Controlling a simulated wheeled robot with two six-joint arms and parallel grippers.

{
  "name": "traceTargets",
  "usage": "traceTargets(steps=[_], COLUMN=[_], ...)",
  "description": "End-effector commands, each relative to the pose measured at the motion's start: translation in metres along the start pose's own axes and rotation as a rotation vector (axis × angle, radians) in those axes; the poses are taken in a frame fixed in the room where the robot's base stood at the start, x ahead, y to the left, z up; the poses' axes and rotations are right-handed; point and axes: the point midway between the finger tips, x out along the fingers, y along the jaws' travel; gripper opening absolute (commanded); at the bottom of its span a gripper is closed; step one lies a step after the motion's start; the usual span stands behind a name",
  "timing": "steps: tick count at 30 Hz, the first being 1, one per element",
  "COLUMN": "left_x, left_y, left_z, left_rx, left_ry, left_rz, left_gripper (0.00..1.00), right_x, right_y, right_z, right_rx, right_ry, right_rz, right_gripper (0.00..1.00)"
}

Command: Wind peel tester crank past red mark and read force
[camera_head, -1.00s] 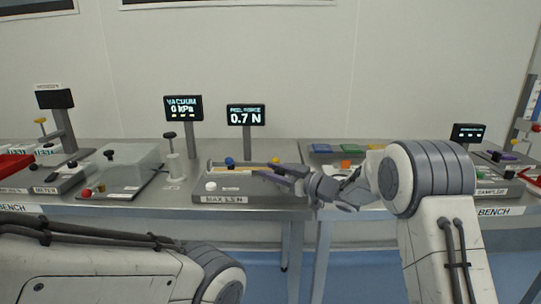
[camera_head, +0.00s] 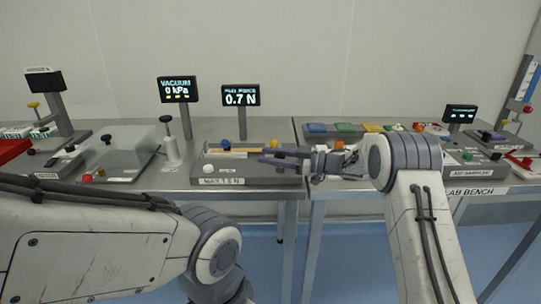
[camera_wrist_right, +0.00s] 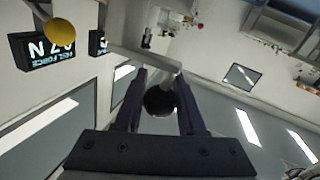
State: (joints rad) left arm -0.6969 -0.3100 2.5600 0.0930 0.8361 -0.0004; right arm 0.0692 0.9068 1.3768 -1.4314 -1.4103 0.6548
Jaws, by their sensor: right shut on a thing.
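The peel tester (camera_head: 203,172) is a low grey unit at the middle of the bench, with a front label that seems to read MAX 1.5 N. Its force display (camera_head: 240,96) reads 0.7 N and also shows sideways in the right wrist view (camera_wrist_right: 42,48). My right gripper (camera_head: 272,159) reaches in from the right over the tester's right side. In the right wrist view its two fingers are shut on a round black crank knob (camera_wrist_right: 159,101), with a pale bar behind it. I cannot make out the red mark. My left arm shows at lower left; its gripper is out of view.
A vacuum display (camera_head: 177,90) reading 0 kPa and a grey upright plunger (camera_head: 171,150) stand left of the tester. A clear-lidded box (camera_head: 122,150) is further left. Coloured blocks (camera_head: 345,128) lie on the right bench.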

Motion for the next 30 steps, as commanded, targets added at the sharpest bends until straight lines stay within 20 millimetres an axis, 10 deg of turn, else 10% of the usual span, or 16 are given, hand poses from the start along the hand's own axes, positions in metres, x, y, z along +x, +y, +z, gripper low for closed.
traceTargets(steps=[3, 4, 6, 19, 30], left_x=[0.0, 0.0, 0.0, 0.001, 0.009], left_y=[0.0, 0.0, 0.0, 0.0, -0.001], left_z=[0.0, 0.0, 0.0, 0.0, 0.0], left_rx=[0.0, 0.0, 0.0, 0.0, 0.0], left_ry=[0.0, 0.0, 0.0, 0.0, 0.0], left_rz=[0.0, 0.0, 0.0, 0.0, 0.0], left_gripper=[0.0, 0.0, 0.0, 0.0, 0.0], right_x=[0.001, 0.001, 0.001, -0.009, -0.078], right_y=[0.0, 0.0, 0.0, 0.001, 0.001], right_z=[-0.003, -0.003, -0.003, -0.001, -0.001], right_rx=[-0.003, -0.004, -0.003, -0.002, -0.002], right_ry=[0.005, 0.005, 0.004, 0.001, 0.002], right_rz=[0.0, 0.0, 0.0, 0.003, 0.004], right_gripper=[0.0, 0.43, 0.68, 0.68, 0.68])
